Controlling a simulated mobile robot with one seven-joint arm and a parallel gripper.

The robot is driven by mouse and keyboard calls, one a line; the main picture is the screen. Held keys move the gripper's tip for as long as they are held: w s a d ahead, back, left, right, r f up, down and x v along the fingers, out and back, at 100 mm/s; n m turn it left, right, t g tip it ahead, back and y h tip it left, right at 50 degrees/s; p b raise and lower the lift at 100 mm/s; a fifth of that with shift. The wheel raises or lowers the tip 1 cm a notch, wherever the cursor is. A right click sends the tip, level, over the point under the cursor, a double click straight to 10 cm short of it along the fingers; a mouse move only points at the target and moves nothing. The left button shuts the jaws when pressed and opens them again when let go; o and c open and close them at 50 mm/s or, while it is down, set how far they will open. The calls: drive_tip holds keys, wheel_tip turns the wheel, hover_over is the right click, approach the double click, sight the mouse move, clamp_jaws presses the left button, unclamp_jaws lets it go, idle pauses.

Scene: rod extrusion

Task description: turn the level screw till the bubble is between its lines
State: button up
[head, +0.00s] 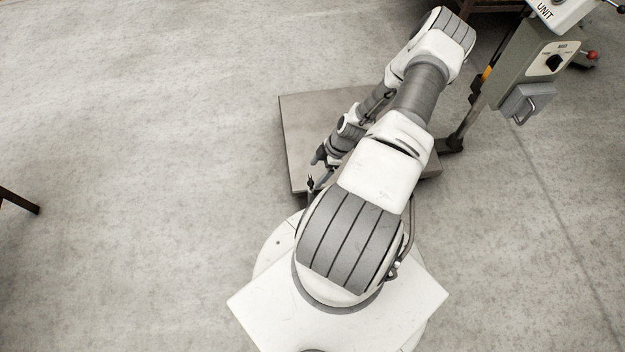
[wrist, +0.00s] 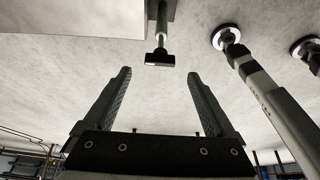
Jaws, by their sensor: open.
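My gripper (wrist: 158,82) is open and empty, its two dark fingers apart in the wrist view. Ahead of the gap between the fingertips is a short metal shaft with a black block-like end (wrist: 160,59), likely the level screw. It is apart from the fingers and roughly centred between them. In the head view my gripper (head: 312,183) is small, low by the left front edge of a flat metal plate (head: 310,120), partly hidden by my arm. No bubble or its lines can be made out in either view.
The wrist view shows a pale leg with a round metal foot (wrist: 226,38) on the right, and another foot (wrist: 304,46) beyond it. A green-grey control unit (head: 530,65) stands at the head view's upper right.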

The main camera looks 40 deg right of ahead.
sight(311, 180)
drive_tip(key=shift+b+x, duration=0.6)
drive_tip(key=shift+x, duration=1.75)
drive_tip(key=c, duration=1.4)
drive_tip(key=shift+m, duration=0.4)
